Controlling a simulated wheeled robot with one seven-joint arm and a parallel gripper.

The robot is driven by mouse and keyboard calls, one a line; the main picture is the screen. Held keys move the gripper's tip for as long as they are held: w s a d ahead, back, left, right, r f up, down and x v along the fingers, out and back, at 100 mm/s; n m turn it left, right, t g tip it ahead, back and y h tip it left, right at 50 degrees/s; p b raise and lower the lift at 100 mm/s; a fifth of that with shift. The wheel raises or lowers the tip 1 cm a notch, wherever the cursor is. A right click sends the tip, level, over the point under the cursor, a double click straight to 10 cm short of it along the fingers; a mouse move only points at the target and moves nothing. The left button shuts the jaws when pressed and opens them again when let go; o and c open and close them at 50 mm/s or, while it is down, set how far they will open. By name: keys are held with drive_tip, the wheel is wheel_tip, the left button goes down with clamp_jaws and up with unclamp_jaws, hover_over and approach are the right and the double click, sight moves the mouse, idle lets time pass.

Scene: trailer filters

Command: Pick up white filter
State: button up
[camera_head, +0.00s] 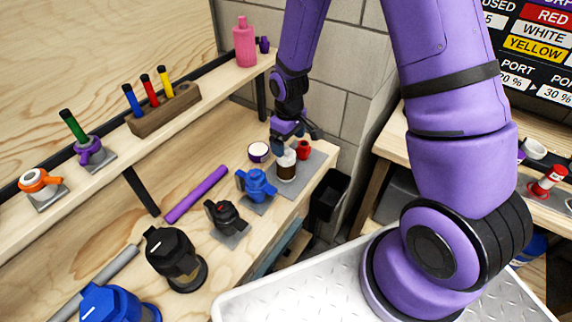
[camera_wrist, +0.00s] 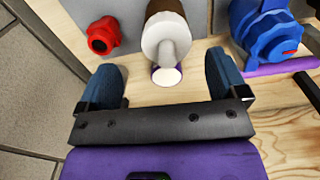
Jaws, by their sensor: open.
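A filter with a white top and a brown lower body (camera_head: 287,165) stands upright on a grey plate in the head view. In the wrist view its white top (camera_wrist: 166,38) shows at upper centre, between and just beyond the fingers. My gripper (camera_head: 296,139) is above and behind it in the head view. In the wrist view the two blue fingers (camera_wrist: 162,68) are spread wide with nothing gripped. The filter appears apart from both fingers. A small white disc with a purple rim (camera_wrist: 167,77) lies below its spout in the wrist view.
A red fitting (camera_wrist: 103,36) stands left of the filter, and a blue valve (camera_wrist: 264,30) right, in the wrist view. A black valve (camera_head: 226,217), purple tube (camera_head: 196,194) and black-topped filter (camera_head: 176,260) share the bench. A shelf (camera_head: 212,92) runs above at left.

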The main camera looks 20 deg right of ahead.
sight(286, 154)
drive_tip(key=shift+a+f, duration=0.2)
drive_tip(key=shift+f, duration=1.25)
drive_tip(key=shift+a+f, duration=0.2)
drive_tip(key=shift+f, duration=1.25)
drive_tip(key=shift+s, duration=0.1)
drive_tip(key=shift+c, duration=0.4)
drive_tip(key=c, duration=1)
